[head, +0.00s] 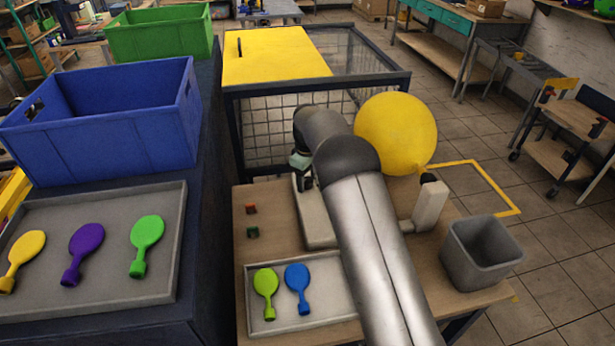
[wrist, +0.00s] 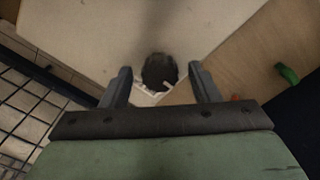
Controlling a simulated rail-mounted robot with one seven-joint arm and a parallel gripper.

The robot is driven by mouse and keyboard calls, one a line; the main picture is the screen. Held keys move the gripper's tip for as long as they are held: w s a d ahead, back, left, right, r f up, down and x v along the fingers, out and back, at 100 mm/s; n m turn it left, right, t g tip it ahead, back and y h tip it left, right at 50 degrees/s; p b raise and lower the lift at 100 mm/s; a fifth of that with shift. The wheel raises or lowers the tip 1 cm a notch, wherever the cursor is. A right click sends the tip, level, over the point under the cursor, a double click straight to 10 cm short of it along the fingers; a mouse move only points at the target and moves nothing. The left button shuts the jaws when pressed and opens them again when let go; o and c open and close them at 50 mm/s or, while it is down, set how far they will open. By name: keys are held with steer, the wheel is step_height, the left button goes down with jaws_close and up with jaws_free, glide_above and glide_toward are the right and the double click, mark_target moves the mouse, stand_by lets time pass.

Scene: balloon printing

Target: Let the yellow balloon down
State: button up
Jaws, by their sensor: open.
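The yellow balloon (head: 397,132) is round and inflated, at the right end of a pale machine (head: 312,222) on the wooden table. My gripper (head: 304,182) is left of the balloon, over the machine's left end, apart from the balloon. In the wrist view, my gripper (wrist: 160,70) is open, with its fingers on either side of a dark round part (wrist: 160,71) on the pale surface. I cannot tell whether they touch it.
A red button (head: 251,209) and a green button (head: 252,232) are left of the machine. A small tray (head: 334,310) holds flat green and blue balloons. A grey bin (head: 481,252) stands at the table's right. A yellow-topped mesh cage (head: 275,55) is behind.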

steer(key=c, duration=1)
steer(key=shift+m, duration=0.4)
steer(key=m+b, duration=0.1)
steer(key=m, duration=0.2)
steer(key=shift+f+b, duration=0.1)
steer(key=shift+b, duration=0.2)
steer(key=m+b, duration=0.1)
steer(key=m, duration=0.9)
steer(key=shift+m, duration=2)
